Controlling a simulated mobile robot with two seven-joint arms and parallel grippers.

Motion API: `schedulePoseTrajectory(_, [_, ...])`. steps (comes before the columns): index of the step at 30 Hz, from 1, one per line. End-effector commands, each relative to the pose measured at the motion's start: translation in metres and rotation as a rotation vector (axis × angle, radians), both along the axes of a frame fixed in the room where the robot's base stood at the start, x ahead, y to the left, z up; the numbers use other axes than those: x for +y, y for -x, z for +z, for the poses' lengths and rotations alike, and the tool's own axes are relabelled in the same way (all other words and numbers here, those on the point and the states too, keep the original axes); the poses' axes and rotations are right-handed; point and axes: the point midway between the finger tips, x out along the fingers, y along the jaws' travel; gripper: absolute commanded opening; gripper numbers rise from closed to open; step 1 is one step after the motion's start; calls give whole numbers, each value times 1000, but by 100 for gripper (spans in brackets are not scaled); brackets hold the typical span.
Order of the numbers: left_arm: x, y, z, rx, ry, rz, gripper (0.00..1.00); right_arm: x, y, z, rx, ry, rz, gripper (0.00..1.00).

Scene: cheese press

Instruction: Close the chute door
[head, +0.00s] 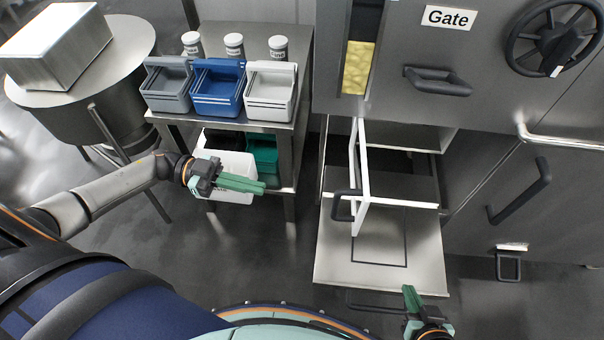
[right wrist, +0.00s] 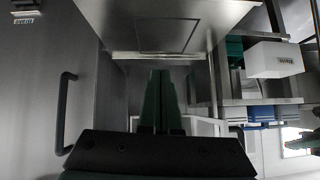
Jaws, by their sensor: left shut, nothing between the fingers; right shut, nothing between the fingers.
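The frames carry no label for the chute door. A flat grey metal panel (head: 335,268) with a dark rectangular outline extends outward, low on the machine; a dark handle shows under its front edge. It is also in the right wrist view (right wrist: 112,22). Above it a white-edged frame (head: 362,165) stands out from the opening, with a black handle (head: 342,206). My right gripper (head: 410,297) is shut and empty at the panel's front right corner; its fingers show in the right wrist view (right wrist: 160,100). My left gripper (head: 240,184) is shut and empty, left of the panel.
A steel cart (head: 308,90) holds grey, blue and white bins and several lidded jars. A white bin (head: 235,165) is on its lower shelf, behind my left gripper. The machine has a "Gate" label (head: 447,18), a handwheel (head: 556,38) and a lower right handle (head: 520,190).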

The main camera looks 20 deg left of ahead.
Motion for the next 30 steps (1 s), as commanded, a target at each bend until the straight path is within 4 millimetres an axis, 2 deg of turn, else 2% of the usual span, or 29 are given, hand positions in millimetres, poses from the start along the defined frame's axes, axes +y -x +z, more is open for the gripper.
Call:
schedulePoseTrajectory(5, [-27,-3,3,-2,8,-3,0,0,0,6,-4,-2,0,0])
schedulePoseTrajectory(9, [-58,-8,3,-4,10,-2,0,0,0,9,-9,-3,-2,0])
schedulePoseTrajectory(18, [-115,-18,2,-4,7,1,0,-5,8,5,10,4,-10,0])
schedulePoseTrajectory(24, [-133,-21,2,-3,6,1,0,-6,11,1,19,8,-12,0])
schedulePoseTrajectory(30, [-136,-21,1,-3,5,1,0,-6,11,2,17,7,-14,0])
